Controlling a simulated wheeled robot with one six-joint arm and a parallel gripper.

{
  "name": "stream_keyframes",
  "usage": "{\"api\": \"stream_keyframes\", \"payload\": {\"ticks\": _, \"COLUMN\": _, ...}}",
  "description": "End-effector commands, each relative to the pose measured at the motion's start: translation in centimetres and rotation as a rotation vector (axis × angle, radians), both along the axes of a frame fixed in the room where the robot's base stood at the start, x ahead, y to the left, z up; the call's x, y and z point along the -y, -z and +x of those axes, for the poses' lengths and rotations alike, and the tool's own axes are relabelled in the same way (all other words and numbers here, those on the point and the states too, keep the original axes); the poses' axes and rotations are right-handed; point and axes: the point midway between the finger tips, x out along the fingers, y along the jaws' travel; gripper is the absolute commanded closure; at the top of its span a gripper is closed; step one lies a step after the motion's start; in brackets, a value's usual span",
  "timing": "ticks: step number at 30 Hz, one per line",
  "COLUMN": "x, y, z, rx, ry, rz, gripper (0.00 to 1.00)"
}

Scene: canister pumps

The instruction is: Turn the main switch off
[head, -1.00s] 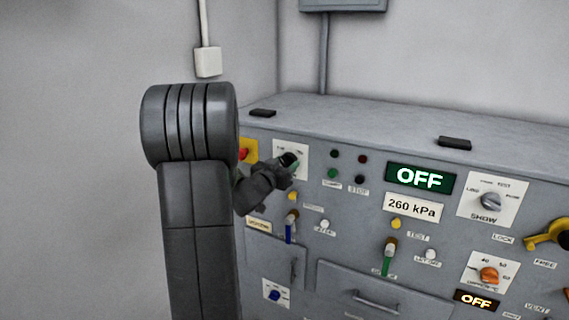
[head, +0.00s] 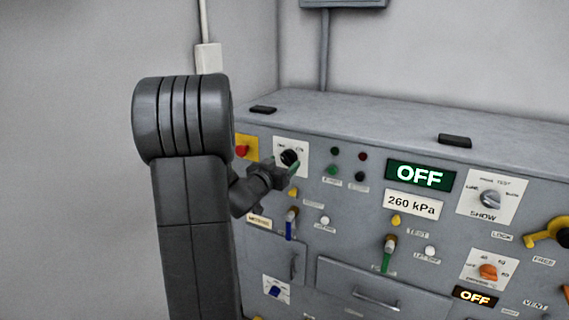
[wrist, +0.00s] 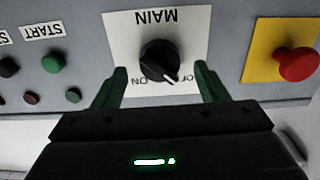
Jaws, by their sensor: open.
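The main switch is a black round knob (head: 289,157) on a white plate at the panel's upper left. It also shows in the wrist view (wrist: 160,61), where its plate's MAIN label (wrist: 157,18) is upside down. The knob's white pointer line points down and right there, toward the partly hidden OFF mark (wrist: 186,78); ON is on the other side. My gripper (head: 283,165) is open and empty, just in front of and below the knob. In the wrist view its green fingertips (wrist: 161,76) are spread on both sides of the knob, apart from it.
A red button on a yellow plate (wrist: 297,64) is close beside the switch. A green START button (wrist: 53,62) and small lamps are on the other side. A lit display reads OFF (head: 420,176). A blue-handled lever (head: 290,224) is below my gripper.

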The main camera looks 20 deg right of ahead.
Motion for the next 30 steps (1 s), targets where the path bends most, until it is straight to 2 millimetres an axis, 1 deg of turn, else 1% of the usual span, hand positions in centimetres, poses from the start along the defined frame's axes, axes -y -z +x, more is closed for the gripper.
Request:
{"api": "stream_keyframes", "payload": {"ticks": 1, "x": -0.9, "y": 0.0, "z": -0.7, "rx": 0.001, "ry": -0.003, "rz": -0.001, "gripper": 0.33}}
{"api": "stream_keyframes", "payload": {"ticks": 9, "x": -5.6, "y": 0.0, "z": -4.8, "rx": 0.001, "ry": -0.004, "rz": -0.001, "gripper": 0.33}}
{"api": "stream_keyframes", "payload": {"ticks": 15, "x": -7.9, "y": 0.0, "z": -7.0, "rx": 0.001, "ry": -0.002, "rz": -0.001, "gripper": 0.33}}
{"api": "stream_keyframes", "payload": {"ticks": 21, "x": -8.7, "y": 0.1, "z": -7.7, "rx": -0.001, "ry": -0.001, "rz": -0.001, "gripper": 0.33}}
{"api": "stream_keyframes", "payload": {"ticks": 30, "x": -8.7, "y": 0.0, "z": -7.7, "rx": -0.001, "ry": 0.000, "rz": -0.001, "gripper": 0.33}}
